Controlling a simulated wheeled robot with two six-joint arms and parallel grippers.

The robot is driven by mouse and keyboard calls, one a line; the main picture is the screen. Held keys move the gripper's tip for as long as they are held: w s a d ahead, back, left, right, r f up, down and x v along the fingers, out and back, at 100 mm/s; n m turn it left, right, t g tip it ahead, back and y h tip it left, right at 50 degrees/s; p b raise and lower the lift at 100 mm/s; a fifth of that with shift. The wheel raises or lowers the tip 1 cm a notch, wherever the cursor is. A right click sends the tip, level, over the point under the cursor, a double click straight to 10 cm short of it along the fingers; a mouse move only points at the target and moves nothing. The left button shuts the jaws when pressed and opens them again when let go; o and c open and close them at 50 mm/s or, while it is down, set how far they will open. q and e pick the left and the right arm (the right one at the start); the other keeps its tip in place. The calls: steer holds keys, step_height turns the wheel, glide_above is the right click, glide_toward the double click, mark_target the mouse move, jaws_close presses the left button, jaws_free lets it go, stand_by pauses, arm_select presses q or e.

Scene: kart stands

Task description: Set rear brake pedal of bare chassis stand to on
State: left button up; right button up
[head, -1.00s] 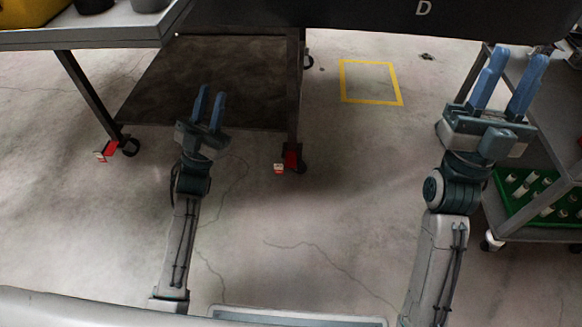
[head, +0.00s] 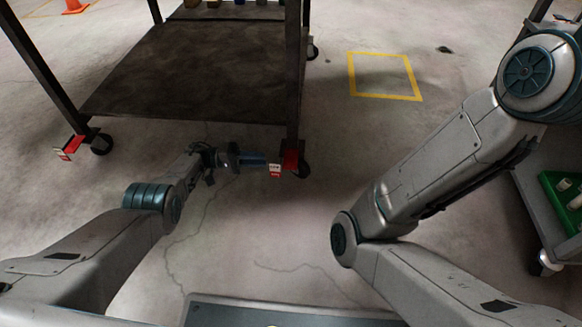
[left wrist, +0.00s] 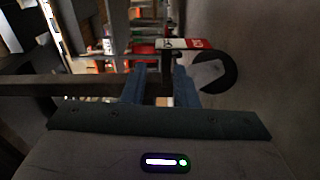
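A dark wheeled stand (head: 170,75) fills the upper left of the head view. Its near right caster carries a red brake pedal (head: 290,160) with a white label (head: 275,170). Another red pedal (head: 68,148) sits at its left caster. My left gripper (head: 262,160) is low, pointing right, with its blue fingers just beside the right pedal. In the left wrist view the fingers (left wrist: 158,82) are apart, and the red pedal with its red and white label (left wrist: 183,44) shows just beyond their tips. Contact cannot be told. My right gripper is out of view.
A grey cart with a green tray (head: 562,200) stands at the right edge. A yellow square (head: 385,97) is marked on the floor, with an orange cone (head: 75,5) far left. The floor between stand and cart is clear.

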mark_target(290, 164)
arm_select(q)
steer(key=shift+n+g, duration=0.3)
steer(key=shift+n, duration=0.1)
steer(key=d, duration=0.7)
steer(key=d+f, duration=0.1)
steer(key=d, duration=0.2)
steer(key=shift+s+d, duration=0.2)
steer(key=shift+d, duration=0.05)
jaws_close()
stand_by(0.8)
